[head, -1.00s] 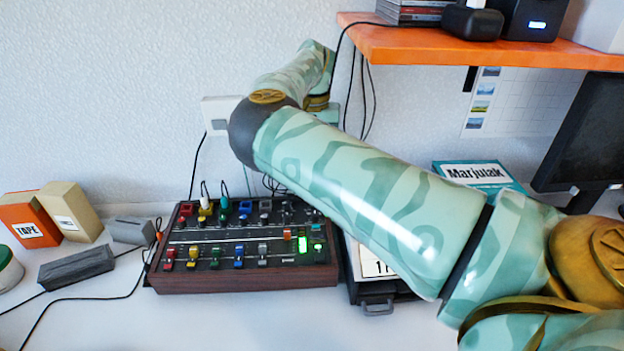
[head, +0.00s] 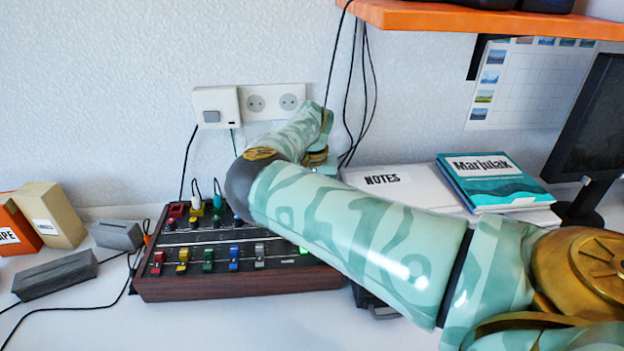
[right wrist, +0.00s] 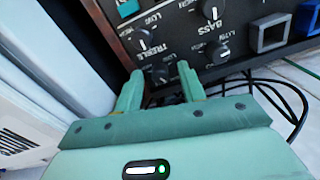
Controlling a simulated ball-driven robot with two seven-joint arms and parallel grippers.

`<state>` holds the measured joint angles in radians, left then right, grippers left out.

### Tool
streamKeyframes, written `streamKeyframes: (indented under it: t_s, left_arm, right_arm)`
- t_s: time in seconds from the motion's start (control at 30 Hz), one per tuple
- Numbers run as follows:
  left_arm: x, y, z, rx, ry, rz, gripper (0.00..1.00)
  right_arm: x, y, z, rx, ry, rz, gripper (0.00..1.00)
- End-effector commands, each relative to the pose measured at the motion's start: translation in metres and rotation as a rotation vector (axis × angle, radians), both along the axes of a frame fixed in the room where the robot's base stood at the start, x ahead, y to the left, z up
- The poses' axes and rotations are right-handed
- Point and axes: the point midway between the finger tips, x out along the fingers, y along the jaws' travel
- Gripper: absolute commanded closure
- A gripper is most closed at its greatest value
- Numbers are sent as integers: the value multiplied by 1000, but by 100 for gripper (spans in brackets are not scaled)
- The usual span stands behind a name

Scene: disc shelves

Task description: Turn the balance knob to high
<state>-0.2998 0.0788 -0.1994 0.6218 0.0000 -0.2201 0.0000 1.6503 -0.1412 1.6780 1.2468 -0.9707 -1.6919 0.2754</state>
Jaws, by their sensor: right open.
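The mixer console (head: 235,284) is a dark panel in a brown wooden case on the table, with coloured sliders and knobs. My right arm covers its right part in the head view. In the right wrist view the panel (right wrist: 185,28) fills the top, with several dark knobs and LOW and HIGH marks. I can read TREBLE and BASS; no balance label is readable. My right gripper (right wrist: 160,80) is open, its fingertips on either side of a dark knob (right wrist: 160,72) below the TREBLE label. I cannot tell whether they touch it. My left gripper is not in view.
Boxes (head: 60,214) and grey blocks (head: 68,274) stand left of the console. A notes binder (head: 400,182) and a teal book (head: 490,182) lie behind my arm. An orange shelf (head: 470,18) hangs above. Cables (right wrist: 285,95) lie beside the gripper.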

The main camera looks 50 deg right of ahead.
Motion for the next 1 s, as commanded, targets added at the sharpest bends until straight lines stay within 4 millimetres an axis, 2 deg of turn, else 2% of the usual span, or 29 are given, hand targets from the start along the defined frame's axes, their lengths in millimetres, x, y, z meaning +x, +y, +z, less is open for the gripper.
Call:
streamKeyframes:
  t_s: [0.07, 0.2, 0.33, 0.43, 0.6, 0.7, 1.0]
  left_arm:
    - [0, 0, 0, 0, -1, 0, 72]
    - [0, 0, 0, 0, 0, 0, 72]
    - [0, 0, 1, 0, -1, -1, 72]
    - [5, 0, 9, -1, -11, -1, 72]
    - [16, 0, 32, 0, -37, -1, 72]
    - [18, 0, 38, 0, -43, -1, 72]
    - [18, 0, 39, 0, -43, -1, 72]
  right_arm:
    - [0, 0, 0, 0, 0, 0, 62]
    - [0, 0, 0, 0, 0, 0, 100]
    - [0, 0, 1, 0, 0, -2, 100]
    - [0, 0, 5, 1, -2, -47, 100]
    - [0, 0, 9, 1, -3, -245, 100]
    - [0, 0, 6, 1, -1, -349, 100]
    - [1, 0, 1, -1, -1, -422, 100]
